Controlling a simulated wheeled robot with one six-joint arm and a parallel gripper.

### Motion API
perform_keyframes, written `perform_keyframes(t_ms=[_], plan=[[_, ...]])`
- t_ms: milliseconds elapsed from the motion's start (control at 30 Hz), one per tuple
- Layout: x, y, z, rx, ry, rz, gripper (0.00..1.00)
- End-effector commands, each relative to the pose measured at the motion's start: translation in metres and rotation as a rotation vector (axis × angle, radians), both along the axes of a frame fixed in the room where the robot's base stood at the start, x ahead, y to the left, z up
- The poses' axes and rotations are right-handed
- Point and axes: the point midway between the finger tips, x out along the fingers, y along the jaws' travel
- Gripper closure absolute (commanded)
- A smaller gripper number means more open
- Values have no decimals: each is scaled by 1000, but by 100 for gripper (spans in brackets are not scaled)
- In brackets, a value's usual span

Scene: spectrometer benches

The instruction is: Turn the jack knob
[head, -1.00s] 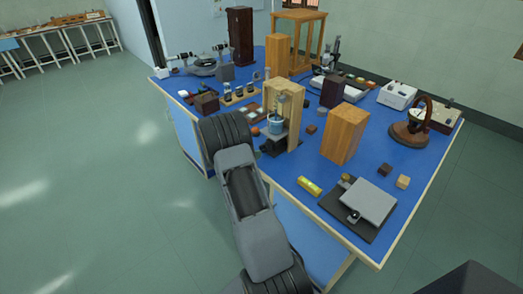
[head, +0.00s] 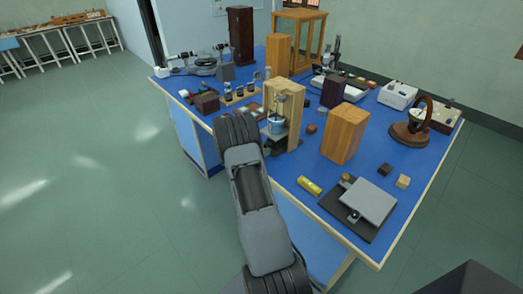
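A wooden frame (head: 294,118) stands near the left edge of the blue bench, with a small blue vessel (head: 276,127) inside it. The vessel sits on a grey platform with dark parts below, which look like a small jack; my arm covers part of it, and I cannot make out its knob. A flat device at the front right has a grey plate (head: 368,199) on a dark base, with a small round knob (head: 354,215) at its front. My arm reaches up to the bench edge beside the wooden frame. My gripper does not show; it is hidden beyond the arm.
A yellow level (head: 309,186) lies near the bench's front edge. A tall wooden block (head: 344,133) stands right of the frame. A spectrometer (head: 208,64) and small bottles are behind. A brown round-based instrument (head: 409,133) is at the right. The floor at left is clear.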

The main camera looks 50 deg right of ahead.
Motion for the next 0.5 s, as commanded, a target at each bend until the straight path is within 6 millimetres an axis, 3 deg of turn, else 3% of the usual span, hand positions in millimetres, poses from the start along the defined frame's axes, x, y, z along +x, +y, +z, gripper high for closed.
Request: perform_keyframes(t_ms=[333, 500], plan=[[0, 0, 0, 0, 0, 0, 85], [-1, 0, -3, -4, -48, -1, 86]])
